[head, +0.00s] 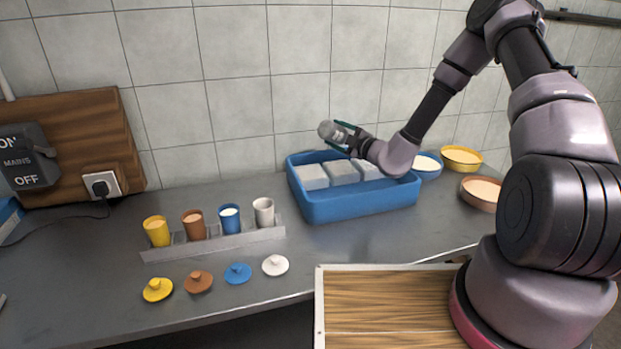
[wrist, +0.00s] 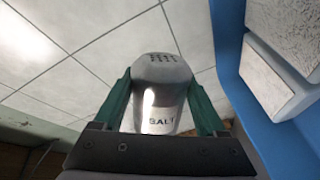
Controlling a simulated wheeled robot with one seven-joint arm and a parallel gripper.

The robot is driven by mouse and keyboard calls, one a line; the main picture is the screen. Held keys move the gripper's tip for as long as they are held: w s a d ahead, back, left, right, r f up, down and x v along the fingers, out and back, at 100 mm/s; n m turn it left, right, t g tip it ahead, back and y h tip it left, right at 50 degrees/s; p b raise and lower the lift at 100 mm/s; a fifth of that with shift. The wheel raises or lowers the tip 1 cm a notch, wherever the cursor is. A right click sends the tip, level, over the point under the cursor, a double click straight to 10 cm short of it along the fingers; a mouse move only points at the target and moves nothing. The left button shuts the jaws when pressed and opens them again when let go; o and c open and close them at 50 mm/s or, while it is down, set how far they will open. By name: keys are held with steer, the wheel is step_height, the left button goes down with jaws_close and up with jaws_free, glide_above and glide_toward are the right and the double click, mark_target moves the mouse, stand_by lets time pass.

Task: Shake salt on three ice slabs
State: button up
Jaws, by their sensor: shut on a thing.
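My gripper (head: 345,133) is shut on a grey metal salt shaker (head: 329,131). In the wrist view the shaker (wrist: 160,92) sits between the two green fingers (wrist: 161,105), with the word SALT on its side and holes in its top. In the head view it is held tilted above the left part of a blue tray (head: 350,210). Three pale ice slabs lie in a row in the tray: the left slab (head: 310,177), the middle slab (head: 341,172) and the right slab (head: 368,171), partly hidden by my arm. No falling salt can be made out.
A grey rack (head: 215,243) left of the tray holds a yellow, a brown, a blue and a white cup. Lids in matching colours, such as the blue lid (head: 238,273), lie in front. Shallow bowls, such as the yellow bowl (head: 461,157), stand right of the tray. Tiled wall behind.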

steer(key=n, duration=0.2)
steer(key=r+n, duration=0.1)
steer(key=n, duration=0.2)
steer(key=shift+a, duration=0.1)
steer(key=n, duration=0.3)
steer(key=shift+r+n, duration=0.15)
steer(key=shift+n, duration=0.15)
steer(key=n, duration=0.3)
steer(key=shift+r, duration=0.25)
steer(key=n, duration=0.5)
steer(key=shift+r+n, duration=0.3)
